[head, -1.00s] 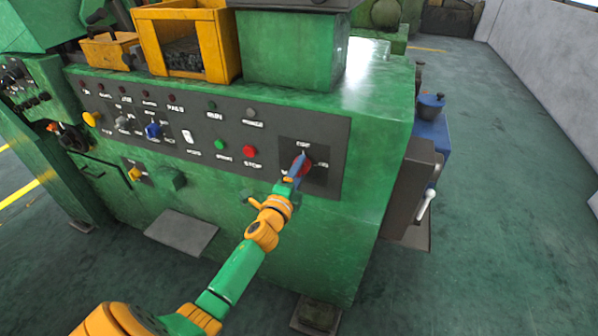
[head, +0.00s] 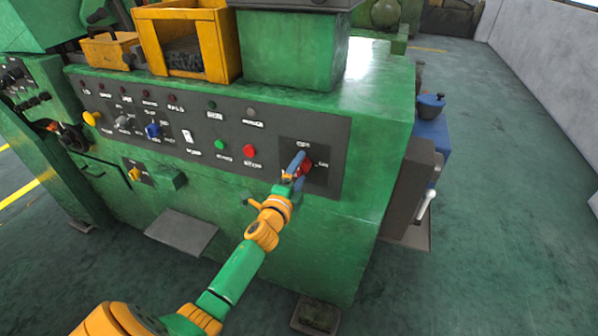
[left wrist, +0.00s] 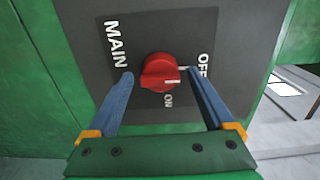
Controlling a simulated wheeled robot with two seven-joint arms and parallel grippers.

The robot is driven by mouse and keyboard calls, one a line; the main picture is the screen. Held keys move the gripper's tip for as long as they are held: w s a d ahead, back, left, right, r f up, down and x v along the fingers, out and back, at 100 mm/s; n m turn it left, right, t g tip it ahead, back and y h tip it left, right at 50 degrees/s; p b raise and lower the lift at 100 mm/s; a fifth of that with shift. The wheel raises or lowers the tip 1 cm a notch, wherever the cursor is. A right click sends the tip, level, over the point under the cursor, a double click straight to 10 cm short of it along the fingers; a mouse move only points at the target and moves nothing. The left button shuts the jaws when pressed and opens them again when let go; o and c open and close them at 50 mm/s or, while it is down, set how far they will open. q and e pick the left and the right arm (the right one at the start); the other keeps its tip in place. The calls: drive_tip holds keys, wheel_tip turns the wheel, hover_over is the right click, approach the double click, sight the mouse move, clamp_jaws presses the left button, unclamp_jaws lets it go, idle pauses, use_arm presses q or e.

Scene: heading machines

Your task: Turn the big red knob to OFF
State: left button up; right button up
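The big red knob (head: 306,166) sits on the dark panel at the right end of the green machine's front. In the left wrist view the knob (left wrist: 160,72) has MAIN to its left, OFF to its right and ON below. Its white mark points right, toward the OFF side, a little below the OFF tick. My left gripper (head: 297,172) is at the knob. In the left wrist view its blue fingers (left wrist: 161,76) are open, one on each side of the knob, with a gap visible at both sides. Any contact in depth cannot be told. My right gripper is not in view.
A red STOP button (head: 249,151) and a green button (head: 219,145) are left of the knob. A grey box with a white-handled lever (head: 425,204) is on the machine's right side. Yellow bins (head: 187,40) stand on top.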

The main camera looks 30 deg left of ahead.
use_arm(q)
drive_tip(key=v, duration=0.7)
